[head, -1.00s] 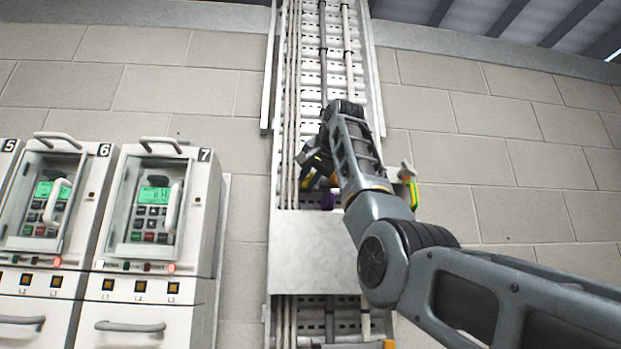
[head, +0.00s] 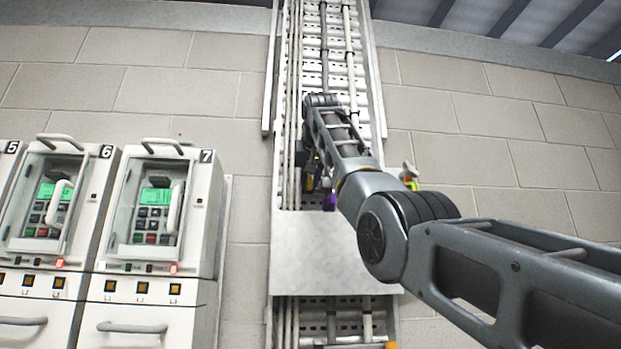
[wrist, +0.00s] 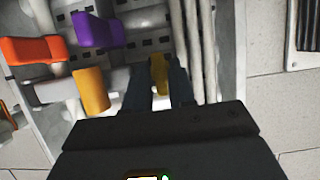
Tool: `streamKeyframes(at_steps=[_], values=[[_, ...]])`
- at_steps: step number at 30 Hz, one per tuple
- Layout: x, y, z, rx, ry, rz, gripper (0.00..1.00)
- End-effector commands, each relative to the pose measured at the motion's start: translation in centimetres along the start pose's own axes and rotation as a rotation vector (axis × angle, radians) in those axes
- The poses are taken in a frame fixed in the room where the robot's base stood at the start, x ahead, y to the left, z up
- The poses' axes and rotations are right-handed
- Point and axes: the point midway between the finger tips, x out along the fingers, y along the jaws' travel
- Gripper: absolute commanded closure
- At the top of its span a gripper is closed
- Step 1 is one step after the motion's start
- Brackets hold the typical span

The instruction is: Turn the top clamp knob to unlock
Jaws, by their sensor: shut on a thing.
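My gripper (wrist: 160,88) is shut on a yellow clamp knob (wrist: 160,72), which shows between the two dark fingertips in the wrist view. Whether this is the top knob, and whether it has turned, I cannot tell. A purple piece (wrist: 98,32) and an orange piece (wrist: 92,90) stand to the left of the fingers, apart from them. In the head view my wrist hides most of the clamp area; a bit of yellow (head: 310,183) and the purple piece (head: 330,202) show beside it.
A vertical cable tray (head: 325,60) with cables runs up the block wall. A plain metal cover plate (head: 320,250) sits below the clamps. A red-orange piece (wrist: 30,50) is at the far left in the wrist view. Drive cabinets (head: 150,225) stand at the left.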

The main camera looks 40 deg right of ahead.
Motion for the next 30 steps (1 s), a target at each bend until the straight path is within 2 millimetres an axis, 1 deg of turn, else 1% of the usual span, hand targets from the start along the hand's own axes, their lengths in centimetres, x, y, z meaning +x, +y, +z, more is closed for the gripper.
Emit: streamKeyframes(at_steps=[1, 15, 16, 20, 27, 30], values=[[0.19, 0.01, 0.24, -0.006, -0.007, 0.004, 1.0], [0.19, 0.0, 0.24, -0.015, -0.007, 0.007, 1.0], [0.19, 0.0, 0.24, -0.015, -0.007, 0.007, 0.73], [0.14, 0.0, 0.18, -0.015, -0.005, 0.007, 0.61], [-0.01, -0.02, 0.09, -0.014, -0.002, 0.006, 0.61], [-0.66, -0.05, 0.12, -0.014, 0.001, 0.005, 0.61]])
